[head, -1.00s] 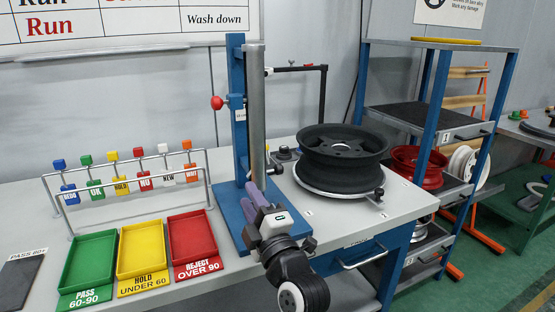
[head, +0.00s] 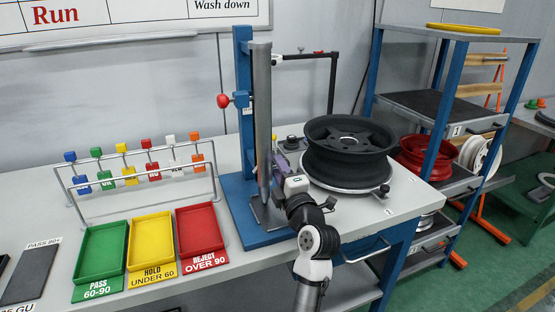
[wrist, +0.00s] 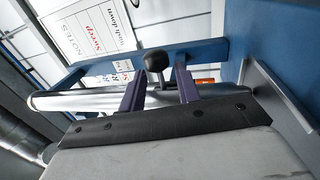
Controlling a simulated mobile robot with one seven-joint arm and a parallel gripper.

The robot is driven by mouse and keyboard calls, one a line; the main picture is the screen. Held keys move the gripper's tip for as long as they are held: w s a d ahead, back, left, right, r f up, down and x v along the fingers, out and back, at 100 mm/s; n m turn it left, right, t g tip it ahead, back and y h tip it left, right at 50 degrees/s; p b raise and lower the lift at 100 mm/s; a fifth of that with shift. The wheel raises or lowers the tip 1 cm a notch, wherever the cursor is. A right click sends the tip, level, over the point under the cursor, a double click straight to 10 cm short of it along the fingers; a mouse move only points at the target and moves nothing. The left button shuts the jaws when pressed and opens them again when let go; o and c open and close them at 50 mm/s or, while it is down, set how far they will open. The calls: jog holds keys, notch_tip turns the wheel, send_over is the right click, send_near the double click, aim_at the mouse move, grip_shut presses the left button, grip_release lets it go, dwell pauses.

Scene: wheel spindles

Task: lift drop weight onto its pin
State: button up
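A tall grey cylinder, seemingly the drop weight (head: 263,120), stands upright in front of the blue post (head: 243,75) of the tester. A red-knobbed pin (head: 223,101) sticks out on the post's left side. My gripper (head: 279,155) is just right of the cylinder's lower half, its purple fingers partly hidden. In the wrist view the gripper (wrist: 159,78) is open, its fingers apart, with a black ball knob (wrist: 154,60) on a short stem showing between them. The silver cylinder (wrist: 85,101) runs crosswise behind the fingers. Contact with the stem cannot be told.
A black wheel (head: 347,150) sits on a round plate right of the tester. Green (head: 101,252), yellow (head: 152,240) and red (head: 200,230) trays and a tag rack (head: 140,190) stand to the left. A blue-framed shelf (head: 440,110) stands at the right.

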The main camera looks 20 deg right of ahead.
jog(key=shift+w+r, duration=0.2)
jog(key=shift+w, duration=0.7)
jog(key=shift+c, duration=0.2)
grip_shut()
